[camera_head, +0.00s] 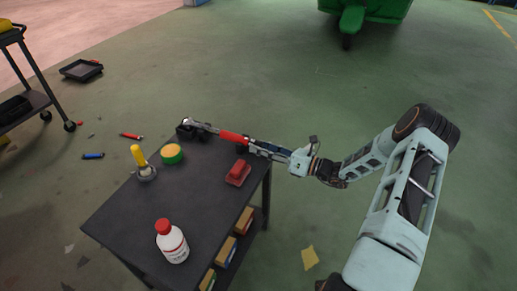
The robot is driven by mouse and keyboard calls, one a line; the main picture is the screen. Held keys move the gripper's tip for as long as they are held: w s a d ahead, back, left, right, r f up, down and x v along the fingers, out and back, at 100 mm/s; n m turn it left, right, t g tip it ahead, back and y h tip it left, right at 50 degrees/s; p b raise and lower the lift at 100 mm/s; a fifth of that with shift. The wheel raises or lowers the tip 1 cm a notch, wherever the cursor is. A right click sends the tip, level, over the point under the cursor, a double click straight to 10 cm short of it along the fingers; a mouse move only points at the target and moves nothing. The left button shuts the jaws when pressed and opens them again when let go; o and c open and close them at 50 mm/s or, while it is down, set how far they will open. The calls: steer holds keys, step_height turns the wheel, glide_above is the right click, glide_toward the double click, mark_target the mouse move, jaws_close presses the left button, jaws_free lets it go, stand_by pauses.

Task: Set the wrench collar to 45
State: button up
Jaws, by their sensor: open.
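The wrench (235,137) is a long silver tool with a red section on its shaft. Its head end lies over a small dark block or holder at the far corner of the dark table, and its other end points right towards my arm. My gripper (259,148) is open at the right end of the wrench, over the table's right edge. The collar and its scale are too small to read, and the fingers partly hide that end. I cannot tell whether the fingers touch the wrench.
The table (155,225) also bears a red block (238,173), a green-rimmed tin (172,153), a yellow-handled tool (139,157) and a white bottle with a red cap (172,243). Boxes sit on its lower shelf. A black cart (35,98) stands at left. Floor at right is mostly clear.

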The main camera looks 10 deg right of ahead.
steer(key=shift+w+a, duration=0.4)
steer(key=shift+a, duration=0.15)
steer(key=c, duration=1.2)
steer(key=m+p, duration=0.3)
steer(key=m, duration=0.2)
steer(key=shift+r, duration=0.15)
steer(key=m+p, duration=0.1)
steer(key=m, duration=0.5)
steer(key=shift+p, duration=0.35)
steer(key=shift+m, duration=0.4)
